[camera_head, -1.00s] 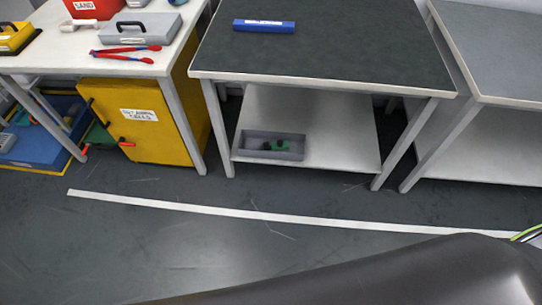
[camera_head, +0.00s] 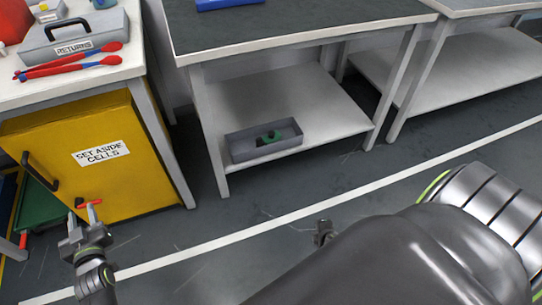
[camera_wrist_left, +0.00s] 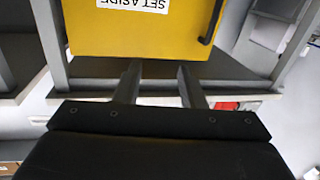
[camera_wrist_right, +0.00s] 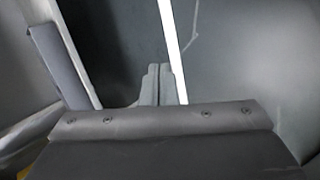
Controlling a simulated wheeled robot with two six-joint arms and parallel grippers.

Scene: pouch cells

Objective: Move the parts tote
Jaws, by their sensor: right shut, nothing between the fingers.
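The parts tote is a grey open bin (camera_head: 240,152) with a green item and dark items in it. It sits on the lower shelf of the middle bench in the head view. My left gripper (camera_head: 84,226) is in front of the yellow cabinet, well left of the tote. Its fingers are apart and empty in the left wrist view (camera_wrist_left: 160,88). My right gripper (camera_head: 323,228) is over the floor, in front of and apart from the tote. Its fingers are together in the right wrist view (camera_wrist_right: 158,85). The tote cannot be made out in either wrist view.
The yellow cabinet (camera_head: 110,185) labelled "SET ASIDE CELLS" stands left of the middle bench (camera_head: 300,28). A grey "RETURNS" case (camera_head: 105,28) and red tongs (camera_head: 70,66) lie on the left table. A white line (camera_head: 240,235) crosses the open floor. Another bench (camera_head: 470,80) stands right.

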